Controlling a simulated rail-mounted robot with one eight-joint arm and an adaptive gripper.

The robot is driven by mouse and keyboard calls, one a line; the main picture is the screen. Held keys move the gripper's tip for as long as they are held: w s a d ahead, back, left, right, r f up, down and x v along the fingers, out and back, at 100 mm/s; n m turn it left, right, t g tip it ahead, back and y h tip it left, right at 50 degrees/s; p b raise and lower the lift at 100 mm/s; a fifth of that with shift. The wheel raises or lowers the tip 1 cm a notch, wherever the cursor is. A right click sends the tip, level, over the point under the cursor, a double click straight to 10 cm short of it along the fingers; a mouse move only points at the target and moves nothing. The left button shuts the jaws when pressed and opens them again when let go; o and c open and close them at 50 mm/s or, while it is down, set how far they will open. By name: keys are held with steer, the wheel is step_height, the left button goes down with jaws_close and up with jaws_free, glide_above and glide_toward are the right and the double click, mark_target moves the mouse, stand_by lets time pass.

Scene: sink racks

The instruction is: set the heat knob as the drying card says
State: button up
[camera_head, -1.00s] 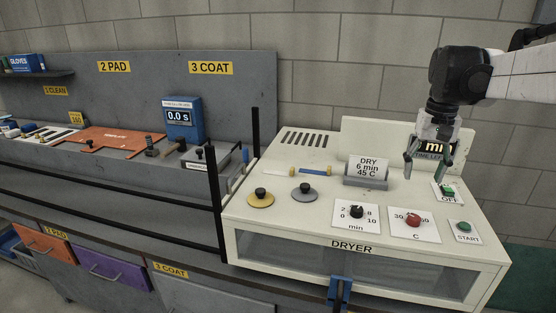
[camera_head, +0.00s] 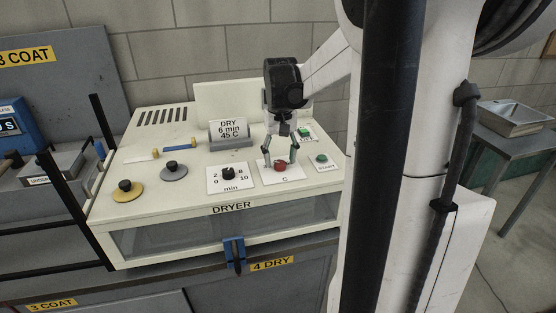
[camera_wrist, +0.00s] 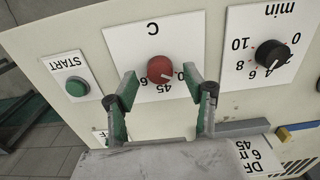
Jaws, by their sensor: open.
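The red heat knob (camera_head: 280,167) sits on a white plate marked C on the dryer top. In the wrist view the knob (camera_wrist: 160,70) has a pale pointer mark towards the lower right; a 45 shows below it, and a number at the right is partly hidden by a finger. My gripper (camera_head: 279,158) is over the knob, pointing down. In the wrist view its fingers (camera_wrist: 160,82) are open, one to each side of the knob's near edge, with gaps. The drying card (camera_head: 228,132) reads DRY, 6 min, 45 C.
The black minutes knob (camera_head: 228,173) is left of the heat knob. The green START button (camera_head: 322,157) is to its right, and a green switch (camera_head: 305,133) is behind. Yellow (camera_head: 124,191) and grey (camera_head: 173,171) discs with black knobs are farther left.

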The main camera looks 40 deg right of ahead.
steer(key=shift+f, duration=0.8)
steer(key=c, duration=1.1)
steer(key=shift+m, duration=0.3)
steer(key=m+b, duration=0.2)
steer(key=m, duration=0.3)
steer(key=shift+m, duration=0.3)
steer(key=m+b, duration=0.1)
steer(key=m, duration=0.4)
steer(key=shift+m, duration=0.3)
